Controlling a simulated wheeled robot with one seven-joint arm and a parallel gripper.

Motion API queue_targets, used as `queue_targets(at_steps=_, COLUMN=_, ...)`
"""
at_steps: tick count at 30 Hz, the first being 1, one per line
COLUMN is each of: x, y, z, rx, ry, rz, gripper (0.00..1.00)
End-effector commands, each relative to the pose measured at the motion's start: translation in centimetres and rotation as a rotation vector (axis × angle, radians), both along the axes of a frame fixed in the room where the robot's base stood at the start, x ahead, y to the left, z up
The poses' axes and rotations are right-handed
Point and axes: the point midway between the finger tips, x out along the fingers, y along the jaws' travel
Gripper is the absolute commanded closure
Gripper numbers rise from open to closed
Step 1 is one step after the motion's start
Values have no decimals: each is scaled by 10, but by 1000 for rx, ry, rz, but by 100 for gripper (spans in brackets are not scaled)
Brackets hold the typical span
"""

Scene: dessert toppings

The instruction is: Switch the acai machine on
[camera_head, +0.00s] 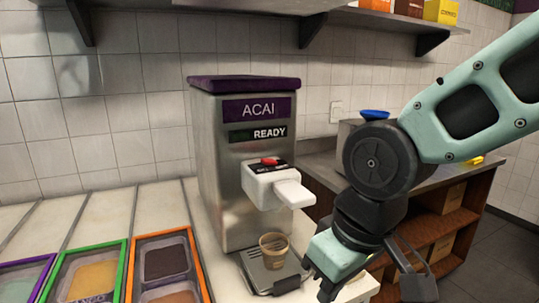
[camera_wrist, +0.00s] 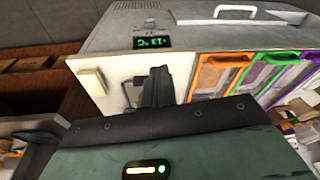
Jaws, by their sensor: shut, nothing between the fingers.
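The acai machine (camera_head: 222,165) stands on the counter in the head view, a tall grey metal box with a purple top, an ACAI sign and a display (camera_head: 262,134) reading READY. A red button (camera_head: 270,161) sits on top of its white dispensing head (camera_head: 278,184). A small cup (camera_head: 274,248) stands on the drip tray (camera_head: 274,280) below. My gripper (camera_head: 318,280) is low and to the right of the cup, apart from the button. In the wrist view my gripper (camera_wrist: 157,86) shows dark fingers, shut and empty. I cannot make out the red button in the wrist view.
Framed topping tubs (camera_head: 168,262) fill the counter at lower left. A shelf (camera_head: 290,12) with boxes hangs above. A wooden side unit (camera_head: 445,215) stands at right. The wrist view shows a metal unit (camera_wrist: 215,35) with a green display and coloured tub frames (camera_wrist: 222,70).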

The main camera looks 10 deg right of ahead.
Motion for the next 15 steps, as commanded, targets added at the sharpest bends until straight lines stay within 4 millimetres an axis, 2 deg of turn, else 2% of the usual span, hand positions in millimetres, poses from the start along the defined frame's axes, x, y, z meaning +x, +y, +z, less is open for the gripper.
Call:
queue_targets(at_steps=1, x=34, y=3, z=16, rx=42, ry=-58, rz=-54, gripper=100)
queue_targets(at_steps=3, x=75, y=4, z=43, rx=94, ry=-134, rz=-119, gripper=100)
queue_targets(at_steps=6, x=115, y=11, z=84, rx=157, ry=-225, rz=-170, gripper=100)
queue_targets(at_steps=10, x=156, y=15, z=139, rx=233, ry=-334, rz=-221, gripper=100)
queue_targets(at_steps=12, x=172, y=16, z=167, rx=267, ry=-382, rz=-244, gripper=100)
queue_targets(at_steps=15, x=187, y=17, z=197, rx=306, ry=-433, rz=-267, gripper=100)
